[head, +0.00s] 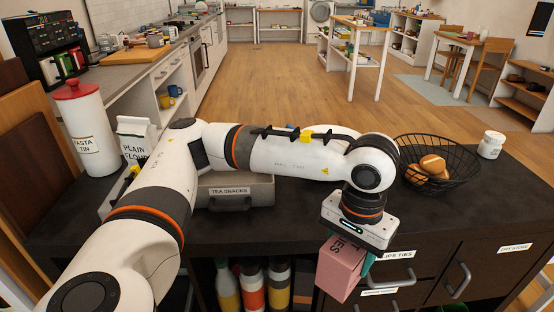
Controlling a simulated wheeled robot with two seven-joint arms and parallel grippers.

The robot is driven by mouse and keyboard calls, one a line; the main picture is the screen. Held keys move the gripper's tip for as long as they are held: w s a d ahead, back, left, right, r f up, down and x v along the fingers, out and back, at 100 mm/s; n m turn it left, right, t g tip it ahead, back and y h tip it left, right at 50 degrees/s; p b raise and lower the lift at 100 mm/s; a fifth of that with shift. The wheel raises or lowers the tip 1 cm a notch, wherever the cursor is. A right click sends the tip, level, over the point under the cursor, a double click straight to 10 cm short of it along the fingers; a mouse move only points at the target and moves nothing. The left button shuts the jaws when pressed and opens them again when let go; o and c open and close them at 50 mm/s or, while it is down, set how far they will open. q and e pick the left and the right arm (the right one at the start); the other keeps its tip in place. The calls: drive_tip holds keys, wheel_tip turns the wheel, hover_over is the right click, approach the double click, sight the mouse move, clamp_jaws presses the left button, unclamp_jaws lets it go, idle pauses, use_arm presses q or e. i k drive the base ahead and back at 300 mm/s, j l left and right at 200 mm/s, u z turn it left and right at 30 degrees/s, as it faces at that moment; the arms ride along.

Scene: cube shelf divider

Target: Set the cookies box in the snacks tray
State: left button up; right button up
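The cookies box (341,272) is a pink carton with lettering ending in "IES". It hangs tilted from my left gripper (354,250), in front of the counter's front edge and over the drawer fronts. One teal finger shows beside the box; the other is hidden. The snacks tray (262,192) is a grey bin labelled "TEA SNACKS" on the counter, to the left of the gripper. My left arm crosses above it and hides its inside and back. My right gripper is not in view.
A white pasta tin (88,132) with a red lid and a flour bag (135,138) stand at the left. A wire basket (438,163) of buns and a white jar (491,145) stand at the right. Bottles (252,284) sit below the counter (300,212).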

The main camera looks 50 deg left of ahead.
sight(234, 182)
drive_tip(key=k+j+z, duration=0.25)
drive_tip(key=k+j, duration=0.2)
drive_tip(key=j, duration=0.25)
drive_tip(key=k+j+z, duration=0.2)
drive_tip(key=k+j, duration=0.35)
drive_tip(key=j, duration=0.35)
drive_tip(key=i+j+z, duration=0.15)
drive_tip(key=j, duration=0.25)
